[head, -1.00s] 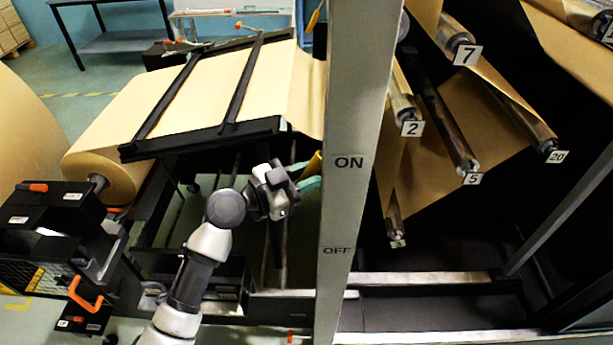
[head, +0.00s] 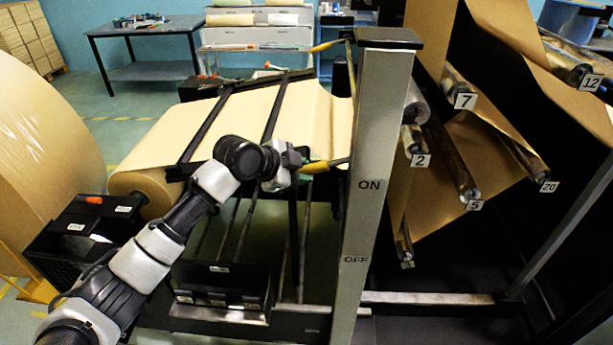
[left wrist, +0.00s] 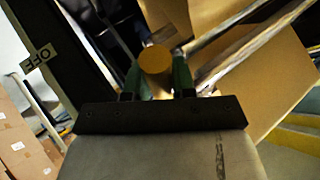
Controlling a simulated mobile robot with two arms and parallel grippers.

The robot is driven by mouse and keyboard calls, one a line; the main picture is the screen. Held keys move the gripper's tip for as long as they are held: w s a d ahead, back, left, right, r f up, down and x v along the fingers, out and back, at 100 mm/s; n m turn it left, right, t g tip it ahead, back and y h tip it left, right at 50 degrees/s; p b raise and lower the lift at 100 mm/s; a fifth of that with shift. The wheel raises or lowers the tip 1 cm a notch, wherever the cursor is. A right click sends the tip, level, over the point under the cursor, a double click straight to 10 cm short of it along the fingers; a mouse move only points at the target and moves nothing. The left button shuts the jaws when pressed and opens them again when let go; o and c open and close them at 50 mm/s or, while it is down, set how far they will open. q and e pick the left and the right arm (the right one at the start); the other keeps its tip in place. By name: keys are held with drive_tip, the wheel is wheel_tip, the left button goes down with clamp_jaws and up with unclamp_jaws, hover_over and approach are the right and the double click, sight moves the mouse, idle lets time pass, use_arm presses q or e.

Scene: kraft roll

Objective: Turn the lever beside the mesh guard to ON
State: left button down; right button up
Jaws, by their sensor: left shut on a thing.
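A lever with a yellow handle (head: 322,165) sticks out to the left from the grey post (head: 378,130), slightly above the height of the ON label (head: 370,184). The OFF label (head: 356,259) is lower on the post. My left gripper (head: 296,167) is shut on the handle's outer end. In the left wrist view the round yellow handle end (left wrist: 155,60) sits between the green fingers of my left gripper (left wrist: 158,78), with the OFF label (left wrist: 40,60) at upper left. I cannot clearly pick out the mesh guard. My right gripper is not in view.
A second yellow handle (head: 326,46) sticks out near the post's top. Behind my left arm lies a kraft paper web (head: 250,118) with dark bars. Numbered rollers (head: 462,180) fill the right side. A black box (head: 222,285) stands below my arm.

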use_arm(q)
drive_tip(key=r+y+p, duration=0.1)
drive_tip(key=r+p, duration=0.2)
drive_tip(key=a+r+m+y+p, duration=0.1)
drive_tip(key=p, duration=0.1)
drive_tip(key=shift+r+g+y, duration=0.25)
drive_tip(key=shift+g+y, duration=0.05)
drive_tip(key=shift+r+y+p, duration=0.5)
drive_tip(key=shift+y+p, duration=0.1)
drive_tip(key=shift+p, duration=0.6)
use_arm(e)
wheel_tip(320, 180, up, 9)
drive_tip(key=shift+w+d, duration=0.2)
use_arm(q)
drive_tip(key=c, duration=0.9)
unclamp_jaws()
drive_tip(key=shift+d, duration=0.1)
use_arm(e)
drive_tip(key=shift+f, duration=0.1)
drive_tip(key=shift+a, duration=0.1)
use_arm(q)
drive_tip(key=shift+s+a+r, duration=0.2)
drive_tip(key=shift+a+r, duration=0.05)
drive_tip(key=shift+b+v, duration=1.55)
drive_tip(key=shift+v, duration=3.45)
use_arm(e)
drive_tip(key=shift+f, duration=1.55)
